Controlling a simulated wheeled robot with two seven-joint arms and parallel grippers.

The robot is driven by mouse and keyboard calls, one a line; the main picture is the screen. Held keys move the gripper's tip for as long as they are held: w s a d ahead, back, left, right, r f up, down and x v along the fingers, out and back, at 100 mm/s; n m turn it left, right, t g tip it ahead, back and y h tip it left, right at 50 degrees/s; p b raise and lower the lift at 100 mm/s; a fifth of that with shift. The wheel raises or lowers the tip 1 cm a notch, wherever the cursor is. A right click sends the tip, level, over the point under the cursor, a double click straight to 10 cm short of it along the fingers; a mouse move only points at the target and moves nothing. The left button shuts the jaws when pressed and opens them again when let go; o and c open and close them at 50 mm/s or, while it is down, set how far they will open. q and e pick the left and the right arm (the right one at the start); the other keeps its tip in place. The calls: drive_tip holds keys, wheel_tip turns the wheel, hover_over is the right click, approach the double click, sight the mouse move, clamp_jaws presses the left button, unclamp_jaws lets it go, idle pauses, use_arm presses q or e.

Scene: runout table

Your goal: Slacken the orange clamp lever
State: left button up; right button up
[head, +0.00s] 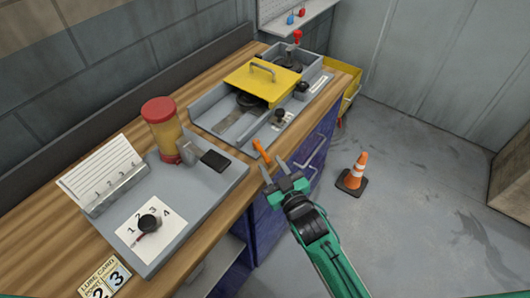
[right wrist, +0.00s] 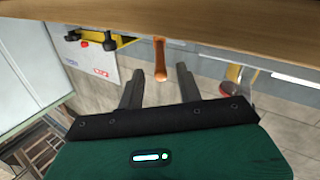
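The orange clamp lever (head: 262,151) sticks out at the front edge of the wooden bench, beside the grey fixture with the yellow cover. In the right wrist view the lever (right wrist: 160,58) shows against the bench edge, its rounded end appearing between the fingertips. My right gripper (head: 283,170) is just in front of the lever, fingers apart. In the right wrist view the gripper (right wrist: 160,76) is open with a gap on both sides of the lever; I see no contact. My left gripper is not in view.
The wooden bench (head: 50,242) carries the grey fixture with a yellow cover (head: 255,87), a red-lidded jar (head: 161,128) and a grey panel with a numbered dial (head: 149,223). Blue drawers are below. An orange cone (head: 355,172) stands on the otherwise open floor at right.

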sight(265, 155)
drive_tip(key=x, duration=0.4)
drive_tip(key=shift+w+a+p, duration=0.25)
drive_tip(key=shift+w+p, duration=0.1)
clamp_jaws()
